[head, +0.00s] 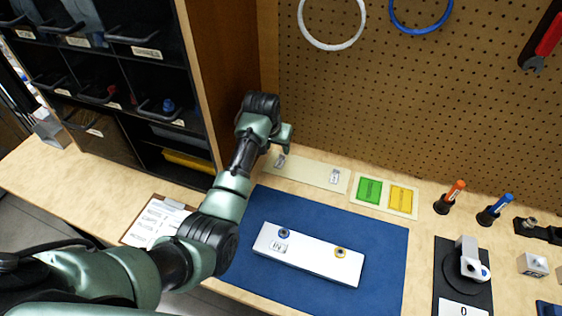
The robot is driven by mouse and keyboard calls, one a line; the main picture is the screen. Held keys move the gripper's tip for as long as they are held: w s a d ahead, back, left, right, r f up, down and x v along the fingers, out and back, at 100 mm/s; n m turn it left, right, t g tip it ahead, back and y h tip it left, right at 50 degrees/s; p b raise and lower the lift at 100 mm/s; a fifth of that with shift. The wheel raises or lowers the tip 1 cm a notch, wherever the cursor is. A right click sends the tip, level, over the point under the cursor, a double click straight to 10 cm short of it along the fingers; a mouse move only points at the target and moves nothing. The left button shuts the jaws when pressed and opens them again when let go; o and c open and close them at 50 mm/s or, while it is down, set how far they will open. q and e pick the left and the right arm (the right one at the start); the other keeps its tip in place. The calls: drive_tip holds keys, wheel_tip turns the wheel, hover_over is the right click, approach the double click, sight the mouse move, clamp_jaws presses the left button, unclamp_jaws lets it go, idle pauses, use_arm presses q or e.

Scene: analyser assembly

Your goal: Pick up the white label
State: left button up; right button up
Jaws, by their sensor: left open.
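A cream strip (308,174) lies on the bench behind the blue mat. Two small white labels with dark print lie on it: one label (280,161) near its left end and another label (335,176) near its right end. My left arm reaches across from the lower left. My left gripper (284,144) is open above the left end of the strip, close to the left label. Its fingers are small in the view, and the exact gap to the label cannot be told. My right gripper is not in view.
A white block (310,262) with two ports and an "IN" label lies on the blue mat (384,240). Green and yellow labels (385,193) lie right of the strip. A clipboard (158,222), dark shelving (150,60) and a pegboard (400,100) surround the bench. Orange (456,188) and blue (499,205) tools stand right.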

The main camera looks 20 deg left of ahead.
sight(282, 157)
use_arm(q)
drive_tip(key=x, duration=0.5)
drive_tip(key=shift+d+f, duration=0.35)
drive_tip(key=shift+f, duration=0.05)
clamp_jaws()
